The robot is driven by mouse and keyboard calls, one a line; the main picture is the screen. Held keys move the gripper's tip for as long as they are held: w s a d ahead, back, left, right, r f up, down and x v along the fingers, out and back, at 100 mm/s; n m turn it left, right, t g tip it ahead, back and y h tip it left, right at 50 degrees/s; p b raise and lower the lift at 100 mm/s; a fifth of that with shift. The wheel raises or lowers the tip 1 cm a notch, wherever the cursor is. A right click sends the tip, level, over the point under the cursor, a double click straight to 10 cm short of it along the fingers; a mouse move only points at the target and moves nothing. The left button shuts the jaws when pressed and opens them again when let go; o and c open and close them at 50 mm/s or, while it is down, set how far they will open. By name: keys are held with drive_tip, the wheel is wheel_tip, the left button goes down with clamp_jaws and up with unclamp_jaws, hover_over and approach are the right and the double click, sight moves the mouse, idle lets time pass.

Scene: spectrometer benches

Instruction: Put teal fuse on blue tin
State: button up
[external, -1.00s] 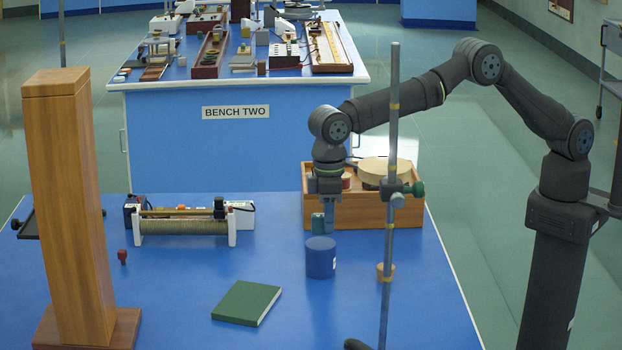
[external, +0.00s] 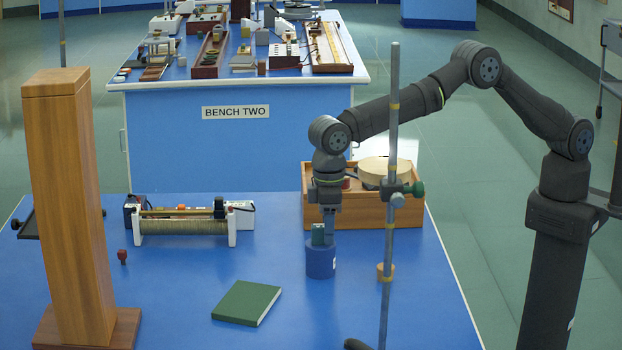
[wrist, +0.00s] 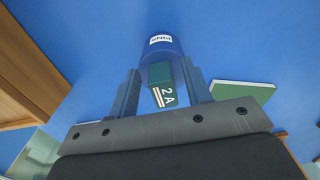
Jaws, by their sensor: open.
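The teal fuse (external: 318,235) stands upright on top of the blue tin (external: 321,262). In the wrist view the fuse (wrist: 162,84) shows its "2A" mark, and the tin (wrist: 161,45) lies behind it with a white label. My gripper (external: 325,232) is at the top of the tin, around the fuse. In the wrist view the two fingers of my gripper (wrist: 162,85) are apart on either side of the fuse, with a gap visible. The fuse's underside is hidden, but it appears to rest on the tin lid.
A wooden box (external: 350,212) stands behind the tin. A green book (external: 247,303) lies front left. Open blue bench surrounds the tin's left side.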

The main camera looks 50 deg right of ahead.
wheel_tip(320, 180, up, 12)
idle(0.4)
wheel_tip(320, 180, down, 12)
drive_tip(key=shift+r, duration=1.8)
